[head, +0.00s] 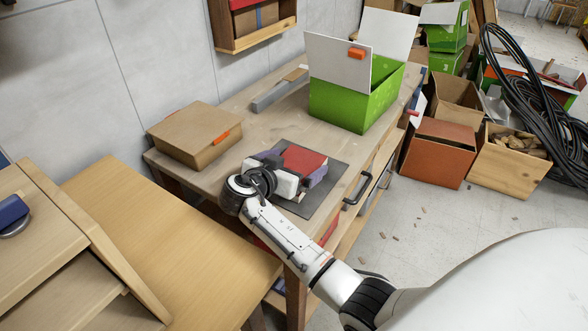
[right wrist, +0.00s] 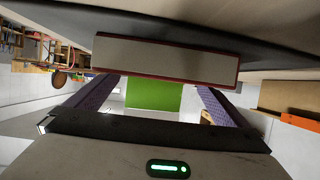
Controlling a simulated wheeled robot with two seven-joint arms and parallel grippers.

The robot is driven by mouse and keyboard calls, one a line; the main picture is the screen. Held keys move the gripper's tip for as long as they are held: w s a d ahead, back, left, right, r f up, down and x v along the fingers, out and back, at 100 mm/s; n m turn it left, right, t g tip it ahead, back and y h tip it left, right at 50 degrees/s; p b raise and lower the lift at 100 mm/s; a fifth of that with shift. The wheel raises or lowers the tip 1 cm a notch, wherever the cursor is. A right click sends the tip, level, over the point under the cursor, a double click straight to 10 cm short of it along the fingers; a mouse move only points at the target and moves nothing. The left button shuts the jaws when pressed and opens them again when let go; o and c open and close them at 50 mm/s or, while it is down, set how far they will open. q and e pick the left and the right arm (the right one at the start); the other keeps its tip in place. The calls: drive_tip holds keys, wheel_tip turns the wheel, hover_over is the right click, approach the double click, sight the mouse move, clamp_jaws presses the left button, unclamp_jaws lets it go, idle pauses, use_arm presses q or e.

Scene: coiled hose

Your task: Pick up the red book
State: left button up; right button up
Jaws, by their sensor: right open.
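The red book (head: 304,158) lies flat on a dark mat (head: 333,177) on the workbench. In the right wrist view the book (right wrist: 165,58) shows edge-on at the top, with pale pages and a thin red cover. My right gripper (head: 296,168) is open at the book's near side, low over the mat. Its purple fingers show on the left and right of the book. In the right wrist view the fingers (right wrist: 158,96) are wide apart with nothing clamped between them. I cannot tell whether they touch the book. My left gripper is not in view.
A cardboard box (head: 196,136) stands left on the workbench (head: 232,182). An open green box (head: 350,105) stands behind the book, with a grey bar (head: 272,96) to its left. Drawer handles (head: 358,190) stick out at the bench front. Crates and a coiled hose (head: 535,105) are at right.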

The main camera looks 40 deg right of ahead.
sight(303, 157)
drive_tip(key=x, duration=0.3)
drive_tip(key=shift+d, duration=0.25)
drive_tip(key=shift+c, duration=0.3)
drive_tip(key=c, duration=1.1)
drive_tip(key=shift+r, duration=0.1)
drive_tip(key=shift+w+r, duration=0.1)
